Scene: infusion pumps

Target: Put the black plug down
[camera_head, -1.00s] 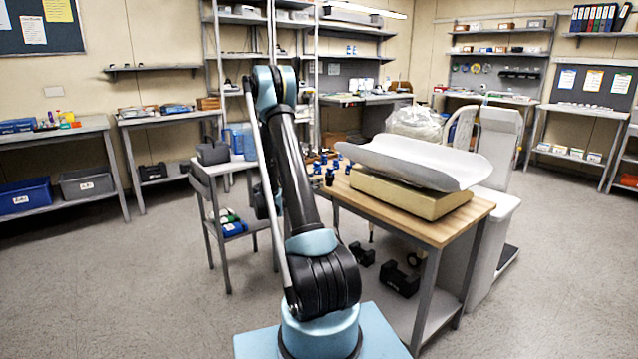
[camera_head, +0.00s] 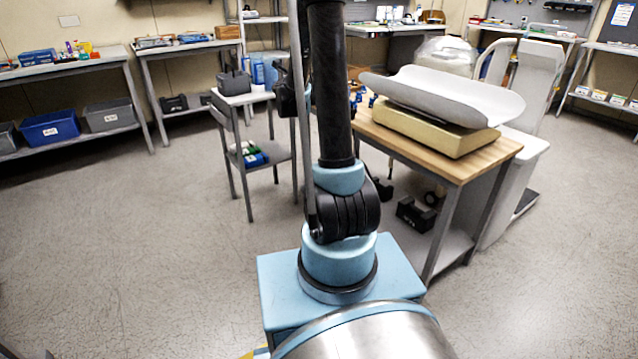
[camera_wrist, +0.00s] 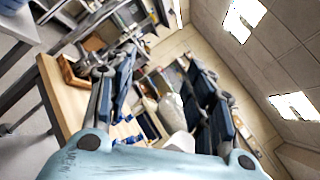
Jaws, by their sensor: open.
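My gripper (camera_wrist: 163,62) is open in the wrist view, its two dark blue fingers spread apart with nothing visibly held between them. In the head view the arm hides most of it. I cannot make out a black plug for certain in either view. Small blue pieces (camera_wrist: 128,142) lie on the wooden tabletop (camera_wrist: 66,98), beyond the gripper's base in the wrist view. In the head view, blue pieces also show partly behind my arm, at the left end of the wooden table (camera_head: 440,162).
A scale with a white curved tray (camera_head: 445,92) takes up much of the table. A grey stand (camera_head: 262,158) holding a dark box (camera_head: 234,83) is left of my arm. Black blocks (camera_head: 415,213) are under the table. The floor at left is clear.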

